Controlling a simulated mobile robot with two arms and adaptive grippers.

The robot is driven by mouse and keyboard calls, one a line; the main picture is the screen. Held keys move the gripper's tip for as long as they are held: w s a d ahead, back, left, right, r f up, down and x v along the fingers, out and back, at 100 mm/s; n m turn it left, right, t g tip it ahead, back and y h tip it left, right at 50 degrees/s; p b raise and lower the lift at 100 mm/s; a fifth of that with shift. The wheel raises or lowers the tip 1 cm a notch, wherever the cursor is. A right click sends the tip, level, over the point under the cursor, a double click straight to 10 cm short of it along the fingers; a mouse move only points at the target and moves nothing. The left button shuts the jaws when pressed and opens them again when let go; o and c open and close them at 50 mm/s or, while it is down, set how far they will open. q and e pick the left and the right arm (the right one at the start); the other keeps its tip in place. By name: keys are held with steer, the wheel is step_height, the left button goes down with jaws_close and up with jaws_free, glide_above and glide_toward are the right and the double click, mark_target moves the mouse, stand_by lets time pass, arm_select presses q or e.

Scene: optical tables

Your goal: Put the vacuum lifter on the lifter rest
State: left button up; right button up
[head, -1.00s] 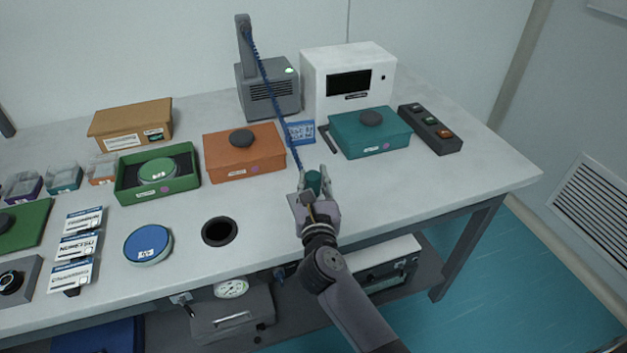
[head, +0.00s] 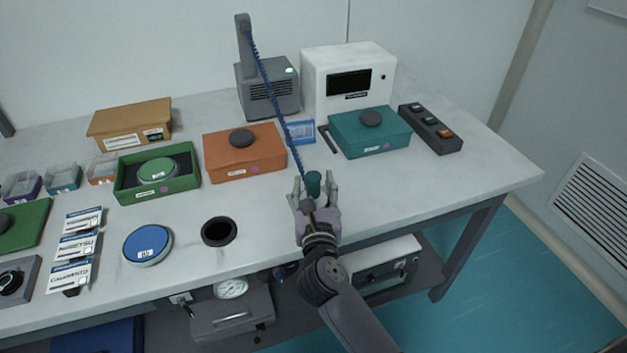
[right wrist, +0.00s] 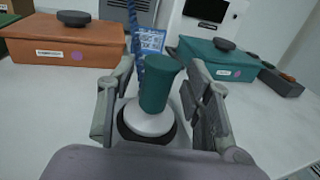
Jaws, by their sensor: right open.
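The vacuum lifter (head: 313,184) has a dark green handle. In the right wrist view the lifter (right wrist: 157,85) shows a white round body and a black pad below the handle. It looks upright near the table's front edge; its contact with the table is hidden. My right gripper (head: 315,182) is open around the lifter. In the wrist view its fingers (right wrist: 160,98) stand on both sides of the handle, with gaps visible. A black ring with a dark hollow (head: 219,231), possibly the lifter rest, lies empty to the left. My left gripper is out of view.
A blue coiled hose (head: 272,98) runs from a grey pump unit's post (head: 243,40) to the lifter. An orange box (head: 240,165) and a teal box (head: 372,140) stand behind. A blue round container (head: 148,244) is left of the ring. Table right of the gripper is clear.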

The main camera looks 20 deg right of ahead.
steer(key=b+v, duration=0.1)
steer(key=v, duration=0.9)
steer(key=shift+d+r, duration=0.1)
